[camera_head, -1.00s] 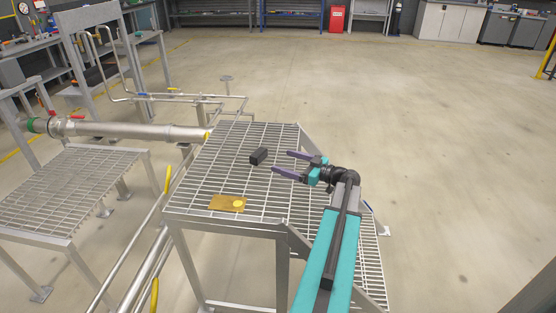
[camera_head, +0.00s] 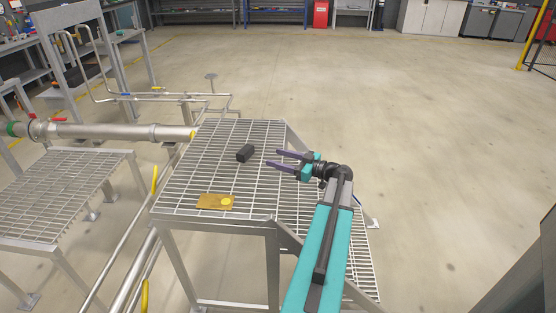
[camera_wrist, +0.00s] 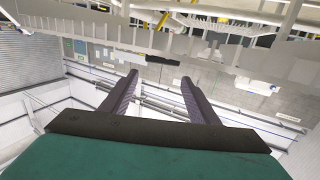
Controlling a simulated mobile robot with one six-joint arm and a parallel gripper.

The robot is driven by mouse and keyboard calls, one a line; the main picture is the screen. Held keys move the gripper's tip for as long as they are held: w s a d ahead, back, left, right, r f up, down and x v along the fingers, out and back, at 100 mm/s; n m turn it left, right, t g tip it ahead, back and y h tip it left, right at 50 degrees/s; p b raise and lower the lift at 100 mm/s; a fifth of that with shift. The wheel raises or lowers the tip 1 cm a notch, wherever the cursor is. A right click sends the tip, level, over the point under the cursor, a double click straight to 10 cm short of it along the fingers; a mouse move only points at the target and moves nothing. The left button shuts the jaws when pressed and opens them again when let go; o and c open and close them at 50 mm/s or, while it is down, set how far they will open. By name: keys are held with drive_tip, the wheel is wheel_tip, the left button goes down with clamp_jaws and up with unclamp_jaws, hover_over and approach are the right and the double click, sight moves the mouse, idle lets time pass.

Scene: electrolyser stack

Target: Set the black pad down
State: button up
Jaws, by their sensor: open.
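The black pad (camera_head: 245,153) is a small dark block lying on the grated top of a metal platform (camera_head: 205,165) in the head view. My gripper (camera_head: 272,159) is to the right of the pad, with its two purple fingers spread and pointing left toward it. The fingers are apart from the pad and hold nothing. In the wrist view my gripper (camera_wrist: 155,88) shows both fingers wide apart with no object between them.
A brass-coloured plate with a yellow disc (camera_head: 214,201) lies near the platform's front edge. A lower grated platform (camera_head: 65,190) and a metal pipe (camera_head: 110,131) are at the left. Bare grating surrounds the pad. The floor at the right is open.

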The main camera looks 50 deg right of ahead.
drive_tip(key=s+d+r+m+g+h, duration=0.1)
drive_tip(key=s+d+r+m+h, duration=0.15)
drive_tip(key=d+r+h, duration=0.4)
drive_tip(key=s+d+r+m+g+h+b, duration=0.15)
drive_tip(key=d+m+h, duration=0.25)
drive_tip(key=d, duration=0.5)
drive_tip(key=s+d+r+m+g+h, duration=0.1)
drive_tip(key=s+d+r+m+h, duration=0.25)
drive_tip(key=d+h, duration=0.3)
drive_tip(key=s+d+r+m+g+h, duration=0.3)
drive_tip(key=s+d+m+g, duration=0.5)
drive_tip(key=s, duration=0.3)
drive_tip(key=s+a+f+m+g+y+b, duration=0.1)
drive_tip(key=s+a+m+g+y, duration=0.15)
drive_tip(key=s+g, duration=0.3)
drive_tip(key=s+a+f+m+g+y+b, duration=0.1)
drive_tip(key=s+a+f+m+g+y, duration=0.2)
drive_tip(key=s, duration=0.4)
drive_tip(key=s+a+f+m+g+y, duration=0.1)
drive_tip(key=s+a+m+g+y, duration=0.1)
drive_tip(key=a, duration=0.4)
drive_tip(key=shift+s+f+m+y, duration=0.3)
drive_tip(key=shift+s+m+y, duration=0.3)
drive_tip(key=shift+y, duration=0.55)
